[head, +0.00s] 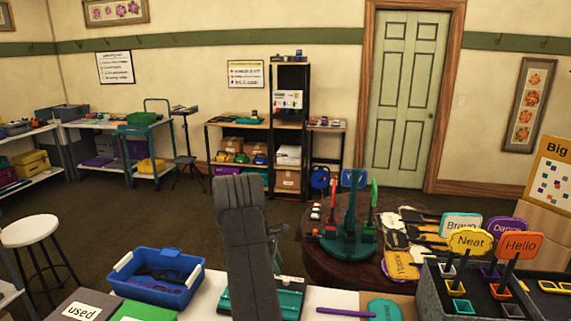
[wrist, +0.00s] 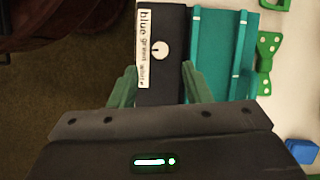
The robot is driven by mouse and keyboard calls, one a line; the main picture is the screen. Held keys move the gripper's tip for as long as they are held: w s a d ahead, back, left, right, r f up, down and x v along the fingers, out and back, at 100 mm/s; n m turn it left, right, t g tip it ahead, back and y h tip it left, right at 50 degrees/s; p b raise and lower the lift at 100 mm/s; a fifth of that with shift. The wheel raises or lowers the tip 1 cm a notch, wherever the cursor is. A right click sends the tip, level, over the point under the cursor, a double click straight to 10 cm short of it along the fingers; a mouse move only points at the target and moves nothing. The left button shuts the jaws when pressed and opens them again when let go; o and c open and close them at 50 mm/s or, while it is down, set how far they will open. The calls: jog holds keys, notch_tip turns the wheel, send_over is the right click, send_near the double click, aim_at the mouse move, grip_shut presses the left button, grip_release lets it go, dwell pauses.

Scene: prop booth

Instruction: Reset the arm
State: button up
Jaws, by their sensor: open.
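My gripper (wrist: 160,88) shows in the wrist view with its two green fingers apart. A black case (wrist: 172,22) with a white label strip reading "blue green" and a further unclear word, and a round white dial mark, lies below and between the fingers. I cannot tell whether the fingers touch it. In the head view my dark grey arm rises at the front centre over the table and hides part of what lies behind it. The fingers cannot be made out there.
A teal tray (wrist: 212,50) lies beside the case, with a green bow tie (wrist: 265,62) and a blue block (wrist: 302,151) further right. In the head view a blue bin (head: 155,278) stands left of my arm, and a teal stand (head: 348,240) and signs (head: 470,242) to the right.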

aim_at(286, 279)
jog(key=b+x, duration=0.2)
jog(key=x, duration=0.4)
jog(key=shift+d+f, duration=0.15)
jog(key=shift+f, duration=0.15)
jog(key=shift+r, duration=0.15)
